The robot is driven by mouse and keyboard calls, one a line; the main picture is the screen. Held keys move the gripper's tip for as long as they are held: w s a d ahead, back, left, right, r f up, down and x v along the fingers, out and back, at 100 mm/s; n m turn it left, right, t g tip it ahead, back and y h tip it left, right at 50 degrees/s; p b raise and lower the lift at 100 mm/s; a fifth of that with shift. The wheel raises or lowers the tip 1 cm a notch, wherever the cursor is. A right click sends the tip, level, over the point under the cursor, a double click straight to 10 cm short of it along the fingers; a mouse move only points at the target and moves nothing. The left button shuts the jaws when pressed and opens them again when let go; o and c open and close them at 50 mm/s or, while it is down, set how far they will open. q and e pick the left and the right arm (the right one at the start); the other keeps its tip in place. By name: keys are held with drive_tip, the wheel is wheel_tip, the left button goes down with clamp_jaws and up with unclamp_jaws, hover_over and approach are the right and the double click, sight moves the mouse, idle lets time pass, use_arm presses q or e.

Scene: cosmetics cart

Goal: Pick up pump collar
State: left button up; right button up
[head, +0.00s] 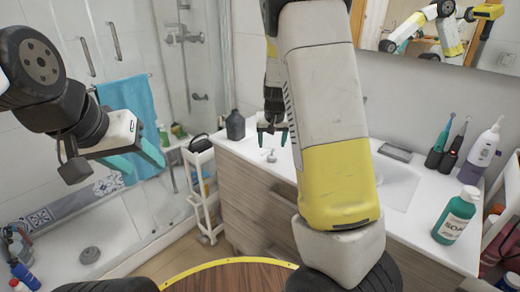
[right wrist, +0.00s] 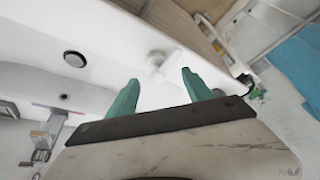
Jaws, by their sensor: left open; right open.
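A small white piece that looks like the pump collar (head: 271,157) lies on the white counter near its left front edge. In the right wrist view the pump collar (right wrist: 156,62) shows just beyond and between the fingertips, white on white. My right gripper (head: 272,140) is open, pointing down above the collar, its teal fingers apart and empty. The fingers also show in the right wrist view (right wrist: 160,88). My left gripper (head: 147,168) is open and empty at the left, away from the counter. A dark grey bottle without a visible pump (head: 235,125) stands on the counter left of my right gripper.
My right forearm hides the middle of the counter. A grey soap dish (head: 395,152), a green bottle (head: 456,216), toothbrushes (head: 440,145) and a white-purple bottle (head: 482,152) stand at the right. A white cart (head: 203,190) stands left of the cabinet.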

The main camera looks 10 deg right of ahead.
sight(272, 148)
drive_tip(key=x, duration=0.5)
drive_tip(key=shift+w+d+f, duration=0.15)
drive_tip(key=shift+d+f, duration=0.05)
drive_tip(key=shift+d, duration=0.05)
clamp_jaws()
drive_tip(key=shift+r, duration=0.1)
